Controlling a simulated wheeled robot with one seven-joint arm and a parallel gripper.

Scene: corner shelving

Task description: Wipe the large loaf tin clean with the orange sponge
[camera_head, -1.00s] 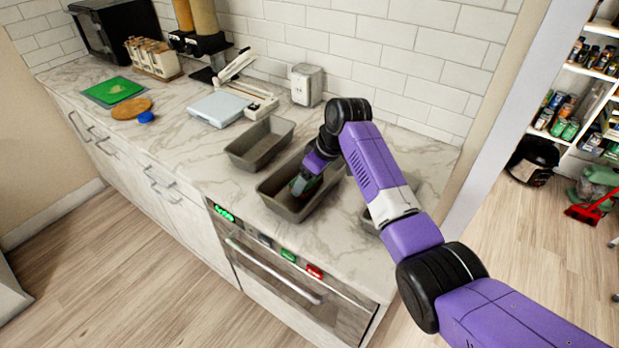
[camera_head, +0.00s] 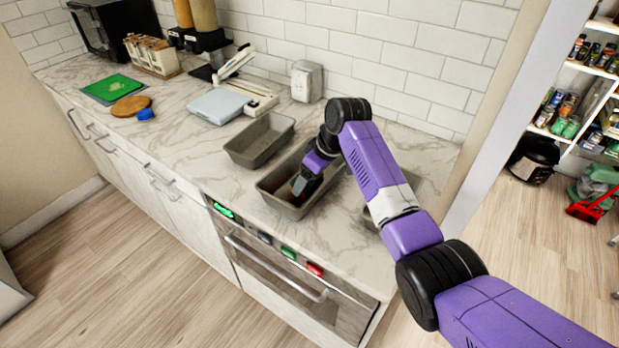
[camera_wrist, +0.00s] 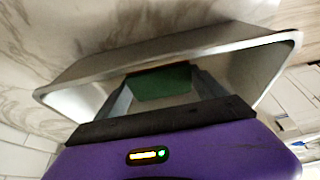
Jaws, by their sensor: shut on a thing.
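A grey metal loaf tin (camera_head: 270,194), which looks the largest, sits on the marble counter near its front edge, above the oven. My gripper (camera_head: 299,185) reaches down inside this tin. In the wrist view my gripper (camera_wrist: 163,88) is shut on the sponge (camera_wrist: 165,82), whose visible face is dark green; little or no orange shows. The tin's rim and inner wall (camera_wrist: 255,68) surround the fingers in that view. I cannot tell whether the sponge touches the tin's floor. My fingers and wrist hide part of the tin's inside.
A second loaf tin (camera_head: 234,153) stands close on the left. A third tin (camera_head: 408,188) is partly hidden behind my arm on the right. A white scale (camera_head: 218,107) and a white dispenser box (camera_head: 306,81) stand farther back. The tiled wall bounds the counter.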

